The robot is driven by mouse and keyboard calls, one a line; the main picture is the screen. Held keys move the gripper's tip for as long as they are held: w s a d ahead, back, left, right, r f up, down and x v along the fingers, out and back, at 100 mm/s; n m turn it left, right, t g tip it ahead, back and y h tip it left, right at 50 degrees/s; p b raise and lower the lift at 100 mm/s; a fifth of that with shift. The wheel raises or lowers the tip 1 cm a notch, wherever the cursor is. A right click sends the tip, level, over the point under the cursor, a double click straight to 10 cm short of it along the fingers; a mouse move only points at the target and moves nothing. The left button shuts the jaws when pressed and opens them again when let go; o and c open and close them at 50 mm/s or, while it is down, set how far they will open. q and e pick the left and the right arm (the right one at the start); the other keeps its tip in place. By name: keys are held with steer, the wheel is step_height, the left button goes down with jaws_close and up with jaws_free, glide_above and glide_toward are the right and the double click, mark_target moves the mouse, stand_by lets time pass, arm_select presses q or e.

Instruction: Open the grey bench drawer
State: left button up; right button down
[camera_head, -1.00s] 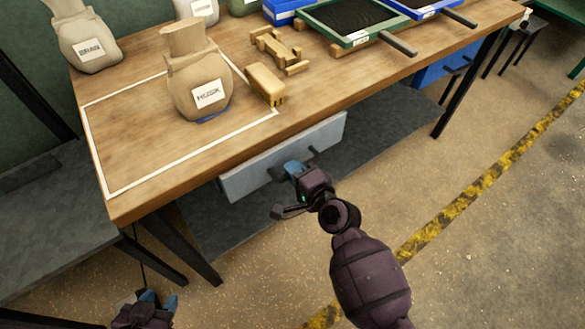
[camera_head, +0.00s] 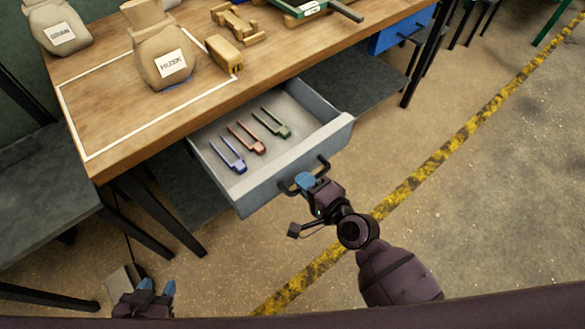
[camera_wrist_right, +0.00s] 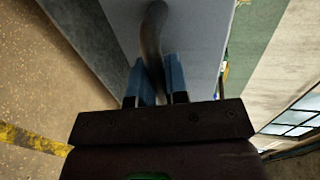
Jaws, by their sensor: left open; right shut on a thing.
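The grey bench drawer (camera_head: 287,179) is pulled well out from under the wooden bench. My right gripper (camera_head: 304,181) is shut on the dark bar handle (camera_head: 322,165) at the drawer's front. The right wrist view shows the handle (camera_wrist_right: 153,45) between the blue fingers (camera_wrist_right: 160,82). My left gripper (camera_head: 157,290) is open and empty, low at the left, apart from the bench.
On the bench top (camera_head: 120,120) stand a sack marked HUSK (camera_head: 160,55), another sack (camera_head: 58,28) and wooden blocks (camera_head: 224,52). A blue drawer (camera_head: 398,32) is at the bench's right end. A dark shelf (camera_head: 355,85) lies below. The floor at the right is clear.

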steer(key=shift+f+v, duration=0.2)
steer(key=shift+v, duration=0.7)
steer(key=shift+f+v, duration=0.15)
steer(key=shift+v, duration=0.75)
steer(key=shift+f+v, duration=0.2)
steer(key=shift+v, duration=0.7)
steer(key=shift+s, duration=0.1)
steer(key=c, duration=1.1)
jaws_free()
steer(key=shift+d, duration=0.1)
steer(key=v, duration=1)
steer(key=shift+s+d, duration=0.2)
steer(key=shift+s, duration=0.15)
